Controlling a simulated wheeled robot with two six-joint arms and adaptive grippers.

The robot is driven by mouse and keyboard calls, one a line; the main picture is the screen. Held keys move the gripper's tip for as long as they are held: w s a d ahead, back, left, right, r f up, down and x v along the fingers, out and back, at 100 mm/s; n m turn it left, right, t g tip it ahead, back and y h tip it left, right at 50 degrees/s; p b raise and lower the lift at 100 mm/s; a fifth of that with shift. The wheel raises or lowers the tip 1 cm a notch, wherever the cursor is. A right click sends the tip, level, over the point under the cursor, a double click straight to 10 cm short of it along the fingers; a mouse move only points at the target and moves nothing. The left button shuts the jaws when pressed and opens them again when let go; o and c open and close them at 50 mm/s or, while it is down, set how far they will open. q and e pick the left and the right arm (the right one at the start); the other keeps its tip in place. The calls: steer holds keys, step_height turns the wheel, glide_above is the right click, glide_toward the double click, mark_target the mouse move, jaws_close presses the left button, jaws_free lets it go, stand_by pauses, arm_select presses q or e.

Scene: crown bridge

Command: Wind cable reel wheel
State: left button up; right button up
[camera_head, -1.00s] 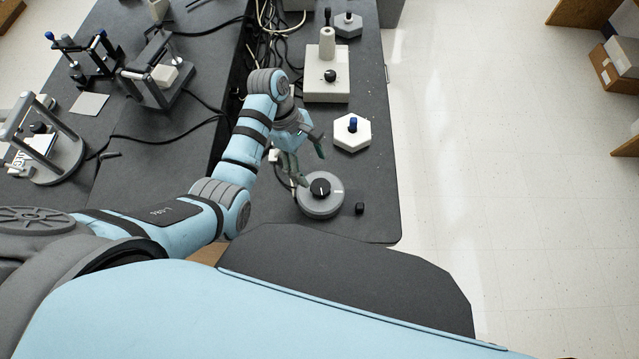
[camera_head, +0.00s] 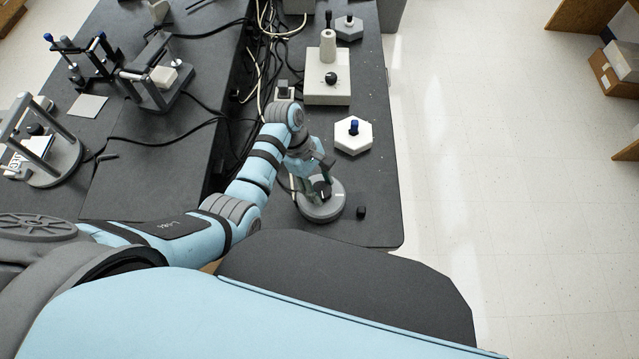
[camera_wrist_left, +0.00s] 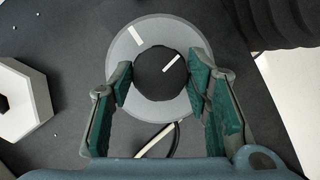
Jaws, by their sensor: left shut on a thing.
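A round grey disc (camera_head: 325,212) with a black round knob (camera_wrist_left: 162,73) on top sits near the front right of the dark bench. In the left wrist view, the disc (camera_wrist_left: 142,110) lies below the knob; the knob and disc each bear a white mark, and these are not in line. My left gripper (camera_head: 318,180) is over the disc, shut on the knob. In the left wrist view its green-padded fingers (camera_wrist_left: 161,82) stand on either side of the knob. The gripper partly hides the knob in the head view. My right gripper is out of view.
A white hexagonal block with a blue knob (camera_head: 353,138) stands behind the disc. A pale box with a black ball (camera_head: 328,92) is farther back. A small black block (camera_head: 361,212) lies right of the disc, near the bench edge. Cables (camera_head: 262,80) run along the bench gap.

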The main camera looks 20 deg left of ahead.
arm_select(q)
steer(key=shift+m, duration=0.4)
steer(key=shift+m+g+p, duration=0.35)
steer(key=shift+m+g, duration=0.05)
steer(key=shift+m, duration=0.2)
steer(key=shift+w+d+m+g+y, duration=0.1)
steer(key=shift+m+g+y, duration=0.2)
steer(key=shift+m, duration=0.5)
steer(key=m+g+y, duration=0.1)
steer(key=m, duration=0.2)
steer(key=shift+m, duration=0.4)
steer(key=m, duration=0.1)
steer(key=m+y+b, duration=0.1)
steer(key=m, duration=0.1)
steer(key=shift+w+d+f+m+g, duration=0.1)
steer(key=shift+d+m+g, duration=0.05)
steer(key=shift+m+g, duration=0.15)
steer(key=m+y+b, duration=0.1)
steer(key=m, duration=0.2)
steer(key=shift+d+m+y, duration=0.1)
steer(key=shift+m+y, duration=0.2)
steer(key=m+y, duration=0.1)
steer(key=m, duration=0.1)
steer(key=shift+m, duration=0.3)
steer(key=shift+d+m+y, duration=0.1)
steer(key=shift+m+y, duration=0.5)
steer(key=shift+m, duration=0.9)
